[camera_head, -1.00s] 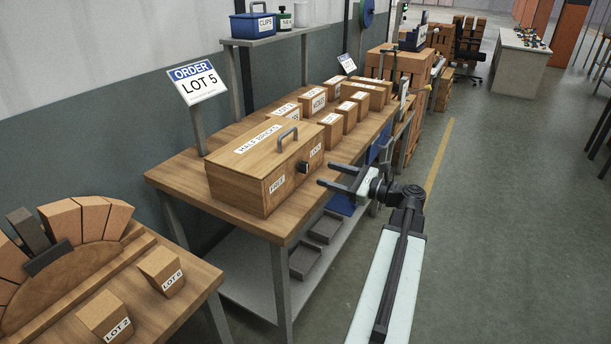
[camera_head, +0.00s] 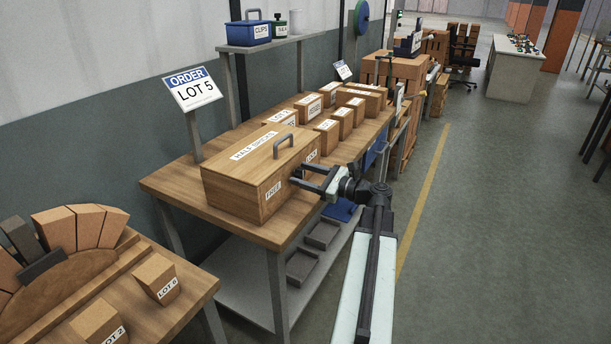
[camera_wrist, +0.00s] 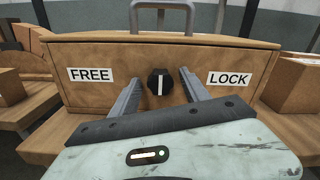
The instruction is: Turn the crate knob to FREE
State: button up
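The wooden crate (camera_head: 232,192), labelled "HALF BRICKS", stands on the near end of the workbench, with a grey handle (camera_head: 284,145) on its lid. In the wrist view its front face carries a FREE label (camera_wrist: 91,75) on the left and a LOCK label (camera_wrist: 229,79) on the right. Between them is the black knob (camera_wrist: 160,82), its white mark close to vertical. My gripper (camera_wrist: 160,88) is open, with one finger on each side of the knob and a gap on both sides. In the head view my gripper (camera_head: 297,176) hides the knob.
The workbench (camera_head: 170,185) holds several smaller boxes (camera_head: 327,133) behind the crate. An "ORDER LOT 5" sign (camera_head: 192,90) stands behind it. A nearer table (camera_head: 190,300) holds LOT boxes. The floor (camera_head: 480,220) to the right is clear.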

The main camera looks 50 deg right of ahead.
grip_shut()
jog(key=shift+n, duration=0.4)
jog(key=n, duration=0.7)
jog(key=shift+f+n, duration=0.1)
jog(key=shift+n, duration=0.2)
jog(key=n, duration=0.4)
jog(key=shift+n, duration=2.4)
